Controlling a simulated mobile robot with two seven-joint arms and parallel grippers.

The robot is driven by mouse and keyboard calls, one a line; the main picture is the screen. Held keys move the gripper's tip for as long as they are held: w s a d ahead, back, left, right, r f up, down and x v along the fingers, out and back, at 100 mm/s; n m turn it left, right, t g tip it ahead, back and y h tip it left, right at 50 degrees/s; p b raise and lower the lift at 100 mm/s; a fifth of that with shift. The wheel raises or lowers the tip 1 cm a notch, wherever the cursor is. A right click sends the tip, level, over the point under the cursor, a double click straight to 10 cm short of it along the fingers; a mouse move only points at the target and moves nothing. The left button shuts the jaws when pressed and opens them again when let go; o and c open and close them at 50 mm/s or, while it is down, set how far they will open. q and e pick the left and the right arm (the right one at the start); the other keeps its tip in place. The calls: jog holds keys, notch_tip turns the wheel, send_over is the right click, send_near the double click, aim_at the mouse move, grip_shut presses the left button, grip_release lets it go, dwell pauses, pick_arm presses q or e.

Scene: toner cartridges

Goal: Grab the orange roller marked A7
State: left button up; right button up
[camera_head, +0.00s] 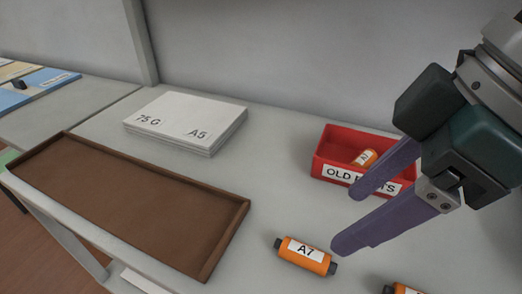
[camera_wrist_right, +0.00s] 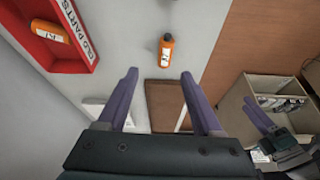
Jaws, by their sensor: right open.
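The orange roller marked A7 (camera_head: 303,255) lies on its side on the grey table, with black ends and a white label. My right gripper (camera_head: 348,219) is open and empty, pointing left above the table, its near fingertip apart from the roller. In the right wrist view, an orange roller (camera_wrist_right: 166,52) with a white label lies just beyond the open fingers (camera_wrist_right: 159,74); its label is too small to read surely. A purple finger of my left gripper (camera_wrist_right: 259,116) shows at lower right there; its opening is unclear.
A red OLD PARTS bin (camera_head: 326,153) behind holds another orange roller (camera_head: 364,157). A further orange roller (camera_head: 404,289) is cut off at the bottom edge. A brown tray (camera_head: 246,209) and a paper stack (camera_head: 184,119) stand left. A cardboard box (camera_wrist_right: 238,98) shows in the wrist view.

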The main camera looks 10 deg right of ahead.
aim_at(310, 252)
jog(key=b+x, duration=0.1)
jog(key=x, duration=0.2)
jog(key=shift+a+f, duration=0.15)
jog(key=shift+f, duration=0.2)
jog(key=f, duration=0.1)
jog(key=a+f+b, duration=0.1)
jog(key=f, duration=0.2)
jog(key=shift+a+f+b, duration=0.15)
jog(key=shift+a+b, duration=0.2)
jog(key=shift+w+a+f, duration=0.15)
jog(key=shift+w+f, duration=0.1)
jog(key=shift+f, duration=0.1)
grip_shut()
